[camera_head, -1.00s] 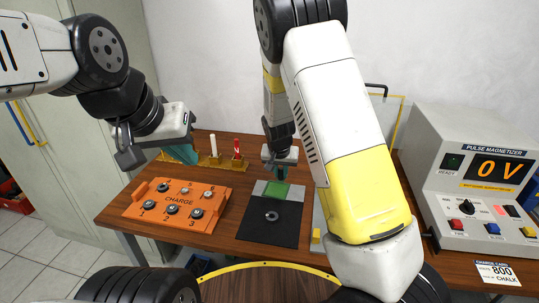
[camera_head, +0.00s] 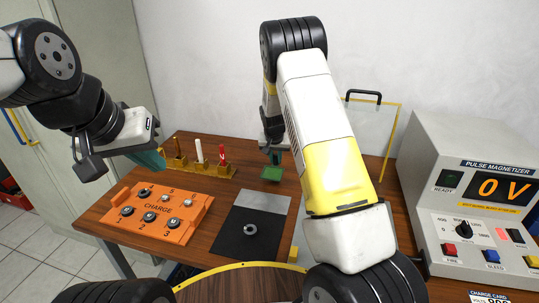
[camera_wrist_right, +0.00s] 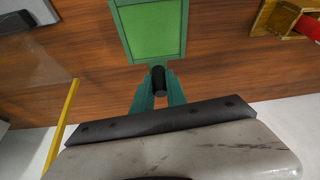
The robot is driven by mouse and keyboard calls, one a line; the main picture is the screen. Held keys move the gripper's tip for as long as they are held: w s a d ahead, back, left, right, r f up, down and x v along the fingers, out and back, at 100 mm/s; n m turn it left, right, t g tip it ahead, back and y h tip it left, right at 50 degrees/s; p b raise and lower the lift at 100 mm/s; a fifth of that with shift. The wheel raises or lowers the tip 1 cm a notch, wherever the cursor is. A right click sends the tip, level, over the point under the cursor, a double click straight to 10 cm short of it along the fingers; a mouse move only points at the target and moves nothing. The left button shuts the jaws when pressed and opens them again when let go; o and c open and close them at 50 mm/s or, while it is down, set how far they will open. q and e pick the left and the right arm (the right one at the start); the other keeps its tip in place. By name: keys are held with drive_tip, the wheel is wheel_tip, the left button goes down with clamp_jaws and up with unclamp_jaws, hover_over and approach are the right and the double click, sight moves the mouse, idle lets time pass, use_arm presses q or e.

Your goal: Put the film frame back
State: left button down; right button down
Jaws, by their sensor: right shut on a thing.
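The film frame (camera_head: 271,174) is a small green panel with a darker green border. My right gripper (camera_head: 274,156) is shut on its short black handle. In the right wrist view the frame (camera_wrist_right: 155,30) sticks out beyond the teal fingertips (camera_wrist_right: 159,85), over bare wood. In the head view it is behind the light grey plate (camera_head: 268,202) on the black mat (camera_head: 240,240); its height above the table is hard to judge. My left gripper (camera_head: 150,159) is at the left, behind the orange tray, with no object seen in it; its finger gap is unclear.
A grey ring (camera_head: 250,229) lies on the mat. The orange CHARGE tray (camera_head: 155,215) holds several magnets. A yellow stand (camera_head: 215,169) holds a white and a red stick. A clear yellow-edged panel (camera_head: 370,135) and the pulse magnetizer (camera_head: 460,180) stand at right.

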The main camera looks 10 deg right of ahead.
sight(276, 163)
drive_tip(key=shift+w+d, duration=0.25)
drive_tip(key=shift+w, duration=0.25)
drive_tip(key=shift+w+d, duration=0.2)
drive_tip(key=shift+w, duration=0.3)
drive_tip(key=shift+a+f, duration=0.1)
drive_tip(key=shift+f, duration=1.7)
drive_tip(key=shift+f, duration=0.15)
drive_tip(key=c, duration=1.3)
unclamp_jaws()
drive_tip(key=shift+c, duration=0.2)
